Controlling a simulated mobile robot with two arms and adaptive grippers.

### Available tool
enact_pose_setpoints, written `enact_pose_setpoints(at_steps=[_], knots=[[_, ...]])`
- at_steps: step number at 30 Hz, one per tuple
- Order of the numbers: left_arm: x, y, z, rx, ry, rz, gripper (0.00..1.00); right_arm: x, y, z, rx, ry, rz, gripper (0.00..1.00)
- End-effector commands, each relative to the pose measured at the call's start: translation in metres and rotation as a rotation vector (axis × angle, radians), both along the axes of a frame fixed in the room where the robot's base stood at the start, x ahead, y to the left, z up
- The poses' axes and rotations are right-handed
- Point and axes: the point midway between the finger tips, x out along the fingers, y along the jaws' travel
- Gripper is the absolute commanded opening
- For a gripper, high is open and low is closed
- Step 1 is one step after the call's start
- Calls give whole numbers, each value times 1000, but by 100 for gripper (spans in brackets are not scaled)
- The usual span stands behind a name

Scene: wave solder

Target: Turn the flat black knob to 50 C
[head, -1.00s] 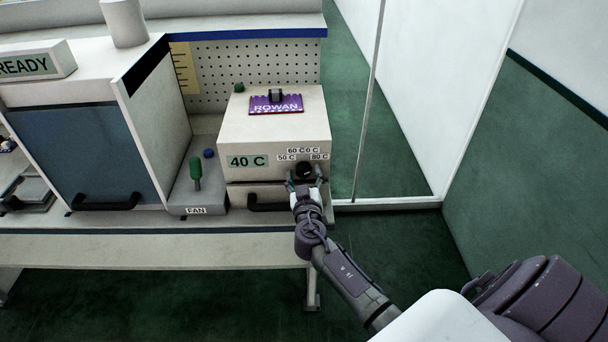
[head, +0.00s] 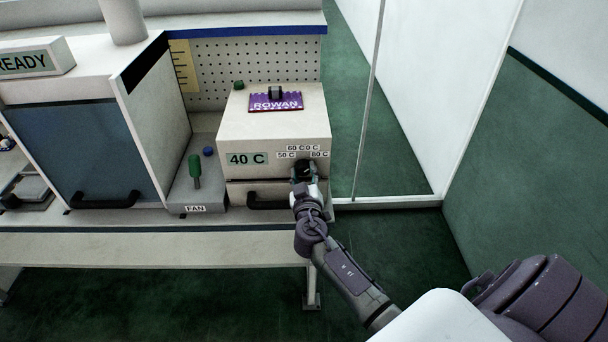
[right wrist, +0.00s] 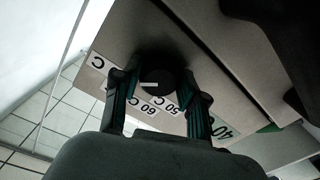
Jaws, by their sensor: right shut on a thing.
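The flat black knob (right wrist: 162,76) is on the front of a beige box (head: 270,138), below labels reading 50 C, 60 C and 80 C and one partly covered. In the head view the knob (head: 302,167) is partly hidden by my right gripper (head: 303,174). In the right wrist view the fingers of my right gripper (right wrist: 160,100) stand on both sides of the knob, shut on it. A green display (head: 247,160) on the box reads 40 C. My left gripper is not in view.
A drawer or door with a black handle (head: 266,203) lies below the knob. A grey FAN unit (head: 207,190) with a green lever (head: 195,170) stands left of the box. A purple ROWAN tag (head: 276,103) lies on top. Floor is open to the right.

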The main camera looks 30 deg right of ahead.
Motion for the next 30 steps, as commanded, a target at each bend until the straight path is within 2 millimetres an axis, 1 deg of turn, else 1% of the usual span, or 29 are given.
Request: enact_pose_setpoints(at_steps=[1,6,13,30], knots=[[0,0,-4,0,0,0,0,0,0,-2,-28,17,1,8],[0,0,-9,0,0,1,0,0,0,-1,-156,94,0,8],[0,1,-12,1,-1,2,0,0,0,0,-343,210,1,8],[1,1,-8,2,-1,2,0,0,0,2,-806,495,1,8]])
